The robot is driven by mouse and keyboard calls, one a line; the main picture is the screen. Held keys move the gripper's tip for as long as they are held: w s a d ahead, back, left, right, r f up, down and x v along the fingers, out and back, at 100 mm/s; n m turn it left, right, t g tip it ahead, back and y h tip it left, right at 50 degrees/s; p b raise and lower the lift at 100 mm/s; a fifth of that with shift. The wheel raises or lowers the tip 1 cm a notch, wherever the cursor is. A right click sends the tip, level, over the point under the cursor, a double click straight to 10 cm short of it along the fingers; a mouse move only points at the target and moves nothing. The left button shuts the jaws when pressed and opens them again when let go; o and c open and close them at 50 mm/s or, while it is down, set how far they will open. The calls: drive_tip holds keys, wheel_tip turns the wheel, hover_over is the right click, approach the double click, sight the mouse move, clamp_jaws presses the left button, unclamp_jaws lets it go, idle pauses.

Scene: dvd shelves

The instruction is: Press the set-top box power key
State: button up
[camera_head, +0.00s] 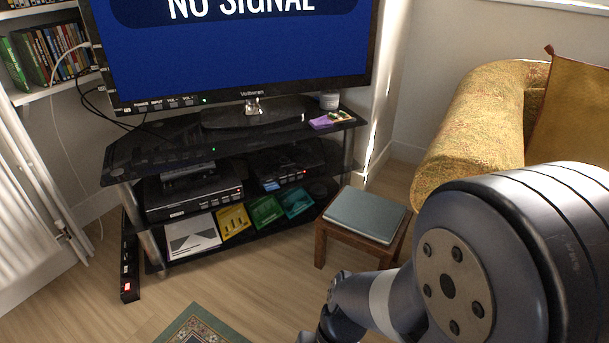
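Two black devices sit on the middle shelf of the glass TV stand (120,160). The left device (195,193) is wide, with small markings on its front and a smaller dark box (188,170) on top of it. The right device (288,172) has a row of pale marks and a small red light on its front. I cannot tell from the picture which one is the set-top box, and no power key can be made out. My arm fills the lower right, well in front of the stand. My gripper is not visible; the arm runs out at the bottom edge.
The TV (240,60) shows "NO SIGNAL". A wooden stool (322,240) with a grey book (365,214) stands right of the stand. A power strip (128,260) with a red light is at left. A sofa (480,115) is at right. Floor before the stand is mostly clear beyond a rug (200,328).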

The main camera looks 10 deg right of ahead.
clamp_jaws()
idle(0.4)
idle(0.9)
